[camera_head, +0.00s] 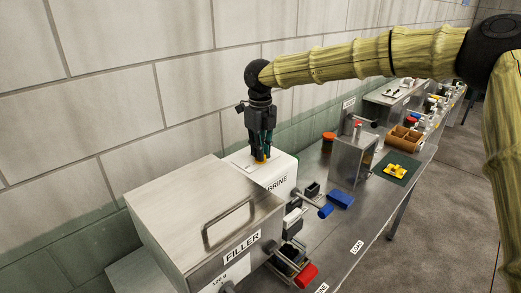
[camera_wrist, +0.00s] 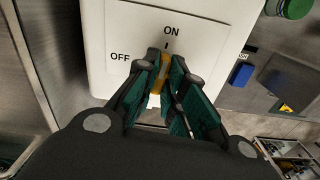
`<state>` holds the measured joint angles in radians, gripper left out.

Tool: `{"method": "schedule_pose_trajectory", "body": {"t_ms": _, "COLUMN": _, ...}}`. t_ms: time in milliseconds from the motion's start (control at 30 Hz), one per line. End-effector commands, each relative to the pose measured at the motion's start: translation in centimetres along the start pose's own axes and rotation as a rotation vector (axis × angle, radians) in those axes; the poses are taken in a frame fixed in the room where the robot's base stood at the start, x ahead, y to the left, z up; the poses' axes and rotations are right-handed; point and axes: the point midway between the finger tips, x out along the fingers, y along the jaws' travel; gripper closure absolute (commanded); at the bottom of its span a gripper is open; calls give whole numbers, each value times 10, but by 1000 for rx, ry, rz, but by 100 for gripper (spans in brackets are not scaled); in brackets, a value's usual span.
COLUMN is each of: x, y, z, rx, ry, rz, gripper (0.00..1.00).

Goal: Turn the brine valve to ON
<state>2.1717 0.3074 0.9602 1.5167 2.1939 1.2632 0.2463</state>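The white brine box (camera_head: 286,166) stands by the wall behind the steel filler; its top panel (camera_wrist: 205,42) fills the upper middle of the wrist view, with ON printed at the top and OFF at the left. The yellow-orange valve handle (camera_wrist: 163,73) lies between my fingers, its far end near the tick mark under ON. In the head view a bit of the handle (camera_head: 262,159) shows below my gripper (camera_head: 261,150). In the wrist view my gripper (camera_wrist: 168,72) has its green-padded fingers close on both sides of the handle. The fingers hide part of the handle.
The steel filler box (camera_head: 185,215) with a raised handle stands close in front of the brine box. A blue knob (camera_head: 326,211), a blue block (camera_head: 341,200) and a red knob (camera_head: 307,275) lie to the right. The wall is close behind.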

Motion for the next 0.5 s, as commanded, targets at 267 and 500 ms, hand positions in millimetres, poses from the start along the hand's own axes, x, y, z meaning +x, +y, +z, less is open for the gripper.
{"method": "schedule_pose_trajectory", "body": {"t_ms": 267, "x": -1, "y": 0, "z": 0, "rx": 1, "ry": -2, "rz": 0, "gripper": 67}}
{"method": "schedule_pose_trajectory", "body": {"t_ms": 500, "x": -4, "y": 0, "z": 0, "rx": 0, "ry": -2, "rz": 0, "gripper": 67}}
